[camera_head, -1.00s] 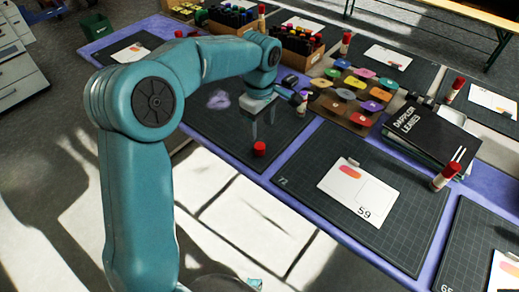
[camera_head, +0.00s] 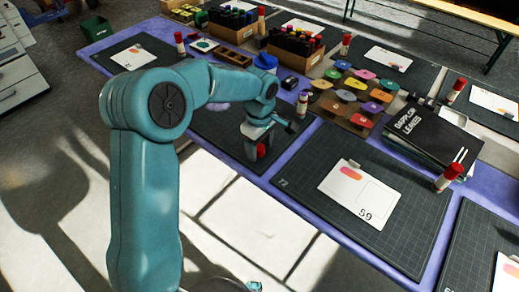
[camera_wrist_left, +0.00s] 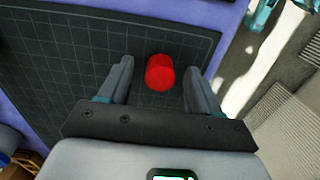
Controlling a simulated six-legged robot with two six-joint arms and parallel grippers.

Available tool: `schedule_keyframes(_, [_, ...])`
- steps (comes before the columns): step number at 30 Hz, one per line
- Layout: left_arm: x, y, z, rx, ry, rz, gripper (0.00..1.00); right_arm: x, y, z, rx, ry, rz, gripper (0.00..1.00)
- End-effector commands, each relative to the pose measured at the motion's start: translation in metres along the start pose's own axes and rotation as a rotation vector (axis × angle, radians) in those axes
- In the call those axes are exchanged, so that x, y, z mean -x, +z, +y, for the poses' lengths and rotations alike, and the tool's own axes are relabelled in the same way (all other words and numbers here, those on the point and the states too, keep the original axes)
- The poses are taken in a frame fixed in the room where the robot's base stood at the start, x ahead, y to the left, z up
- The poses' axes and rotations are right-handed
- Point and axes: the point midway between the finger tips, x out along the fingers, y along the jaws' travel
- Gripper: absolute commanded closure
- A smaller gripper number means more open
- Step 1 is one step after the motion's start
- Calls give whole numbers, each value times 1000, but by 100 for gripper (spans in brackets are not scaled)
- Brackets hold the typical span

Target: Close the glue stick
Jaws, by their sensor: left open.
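A red glue stick cap (camera_head: 261,150) stands on the dark cutting mat (camera_head: 215,125), near its front edge. It also shows in the left wrist view as a red cylinder (camera_wrist_left: 159,72). My left gripper (camera_head: 254,155) is open and low over the mat, with the cap between its two fingers. In the left wrist view the left gripper (camera_wrist_left: 157,80) has a gap on each side of the cap. A glue stick (camera_head: 302,104) stands upright at the mat's far right edge and seems to have no red cap. My right gripper is out of view.
A wooden tray with coloured discs (camera_head: 345,97) lies beyond the glue stick. A black book (camera_head: 425,130) and a capped glue stick (camera_head: 447,177) are to the right. A numbered card (camera_head: 357,190) lies on the neighbouring mat. Boxes of markers (camera_head: 237,25) stand behind.

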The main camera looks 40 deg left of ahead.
Motion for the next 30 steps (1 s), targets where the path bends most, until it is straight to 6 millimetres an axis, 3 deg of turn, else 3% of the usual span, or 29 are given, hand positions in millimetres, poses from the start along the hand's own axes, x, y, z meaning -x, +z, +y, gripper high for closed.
schedule_keyframes(11, [-2,0,0,0,0,0,40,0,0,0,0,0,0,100])
schedule_keyframes(16, [-2,0,0,0,0,0,95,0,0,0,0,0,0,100])
schedule_keyframes(30, [3,0,0,0,1,0,96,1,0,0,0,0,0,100])
